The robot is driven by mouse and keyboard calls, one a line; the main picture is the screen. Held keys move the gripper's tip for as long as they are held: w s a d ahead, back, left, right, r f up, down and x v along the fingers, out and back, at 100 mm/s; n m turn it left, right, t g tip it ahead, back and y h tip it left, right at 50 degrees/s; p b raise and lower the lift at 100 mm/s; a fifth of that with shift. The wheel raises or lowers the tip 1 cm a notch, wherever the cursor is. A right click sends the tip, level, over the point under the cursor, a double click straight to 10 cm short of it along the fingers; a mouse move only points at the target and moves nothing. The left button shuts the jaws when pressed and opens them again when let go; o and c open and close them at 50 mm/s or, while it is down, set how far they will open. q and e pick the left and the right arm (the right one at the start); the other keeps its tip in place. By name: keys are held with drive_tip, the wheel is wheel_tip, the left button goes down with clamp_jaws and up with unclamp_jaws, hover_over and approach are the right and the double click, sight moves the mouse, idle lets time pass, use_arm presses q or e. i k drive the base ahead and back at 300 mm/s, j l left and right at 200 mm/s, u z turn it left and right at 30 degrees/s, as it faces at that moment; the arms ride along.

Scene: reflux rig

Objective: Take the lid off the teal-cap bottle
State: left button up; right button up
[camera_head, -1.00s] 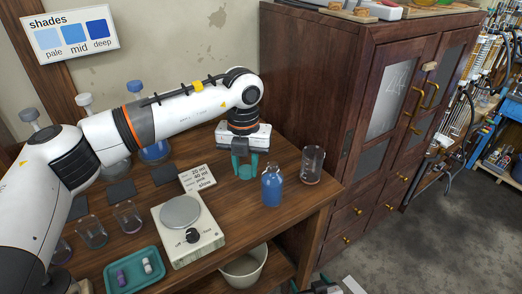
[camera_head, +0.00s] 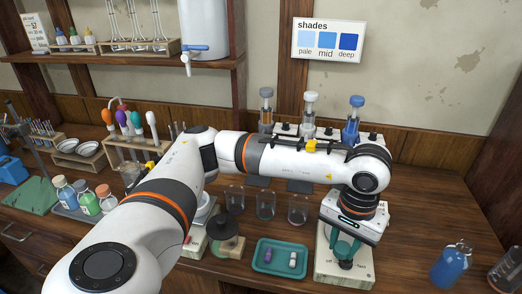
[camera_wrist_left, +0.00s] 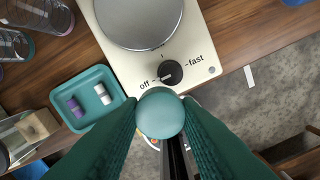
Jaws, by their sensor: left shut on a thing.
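My left gripper (camera_head: 345,252) has teal fingers that point down over the front of the hotplate (camera_head: 330,278). It is shut on a smooth, round teal thing, which shows between the fingertips in the left wrist view (camera_wrist_left: 160,112). I cannot tell what this thing is. At the far left of the bench in the head view, several small bottles stand in a tray. One holds green liquid and has a greenish cap (camera_head: 82,186), too small to tell if it is teal. My right gripper is not in view.
A teal tray (camera_head: 262,268) with two small vials lies left of the hotplate. Empty glass beakers (camera_head: 265,207) stand behind it. A blue-filled bottle (camera_head: 450,265) and a clear beaker (camera_head: 505,275) are at the right. A dropper rack (camera_head: 125,155) stands behind the bottles.

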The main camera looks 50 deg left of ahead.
sight(455, 260)
drive_tip(key=i+j+u, duration=0.2)
drive_tip(key=i, duration=0.15)
drive_tip(key=i+u, duration=0.15)
drive_tip(key=i, duration=0.15)
drive_tip(key=u, duration=1.1)
